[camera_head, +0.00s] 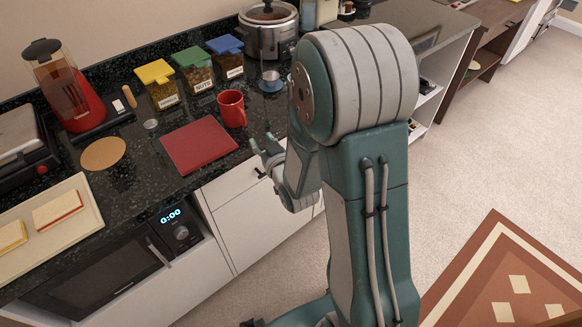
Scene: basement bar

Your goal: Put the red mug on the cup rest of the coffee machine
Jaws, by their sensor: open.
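The red mug (231,108) stands upright on the dark speckled counter, just right of a red board. No cup rest can be made out.
The red board (198,144) lies left of the mug. Lidded jars (192,74) and a slow cooker (269,36) stand behind. A round tan mat (103,153), a sandwich tray (85,215) and a grill (22,148) are left. A microwave (105,272) sits below.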

